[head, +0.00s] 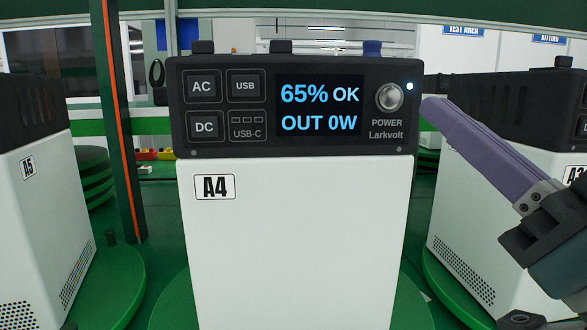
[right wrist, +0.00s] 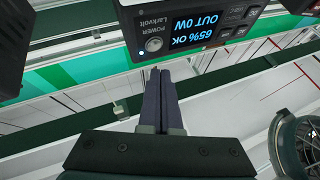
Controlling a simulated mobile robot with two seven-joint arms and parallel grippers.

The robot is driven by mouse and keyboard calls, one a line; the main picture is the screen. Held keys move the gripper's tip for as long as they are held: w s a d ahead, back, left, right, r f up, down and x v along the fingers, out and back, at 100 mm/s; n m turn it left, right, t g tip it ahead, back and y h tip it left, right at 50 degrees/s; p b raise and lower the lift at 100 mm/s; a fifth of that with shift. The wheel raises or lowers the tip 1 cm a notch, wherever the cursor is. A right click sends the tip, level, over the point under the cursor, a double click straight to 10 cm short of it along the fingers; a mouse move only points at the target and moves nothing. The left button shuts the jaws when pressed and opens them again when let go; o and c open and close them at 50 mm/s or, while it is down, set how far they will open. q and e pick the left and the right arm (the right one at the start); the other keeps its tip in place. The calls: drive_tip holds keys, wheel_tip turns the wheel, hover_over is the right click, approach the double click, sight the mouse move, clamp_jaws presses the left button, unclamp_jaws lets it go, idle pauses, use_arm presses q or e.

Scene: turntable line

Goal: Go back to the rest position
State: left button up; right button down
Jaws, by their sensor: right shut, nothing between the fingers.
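A white power station marked A4 (head: 300,245) with a black top panel (head: 365,138) stands upright in the middle of the head view. Its screen (head: 319,107) is lit and reads 65% OK, OUT 0W. The round POWER knob (head: 389,97) has a lit light to its upper right. My right gripper (head: 428,106) comes in from the right, its purple fingers shut and empty, tips beside the panel's right edge. In the right wrist view the shut fingers (right wrist: 160,75) point toward the panel (right wrist: 190,35), near the knob (right wrist: 154,44). I cannot tell whether they touch. My left gripper is not in view.
Station A4 stands on a green turntable (head: 165,308). Station A5 (head: 40,215) is at the left and another station (head: 480,205) at the right, on green turntables. A green post with an orange stripe (head: 118,120) stands between A5 and A4.

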drive_tip(key=s+d+f+m+g+h+p, duration=0.2)
drive_tip(key=d+f+m+g+h+p, duration=0.2)
drive_tip(key=d+f+g+h+p, duration=0.35)
drive_tip(key=s+a+n+g+h+p, duration=0.25)
drive_tip(key=s+g+p, duration=0.75)
drive_tip(key=s, duration=0.9)
use_arm(q)
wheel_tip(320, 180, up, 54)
drive_tip(key=p, duration=3.5)
use_arm(e)
wheel_tip(320, 180, up, 36)
drive_tip(key=w, duration=0.1)
drive_tip(key=shift+m+g+y, duration=0.3)
drive_tip(key=shift+m+g, duration=0.05)
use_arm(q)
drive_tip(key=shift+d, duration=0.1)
use_arm(e)
drive_tip(key=shift+a+f, duration=0.1)
drive_tip(key=shift+f, duration=0.05)
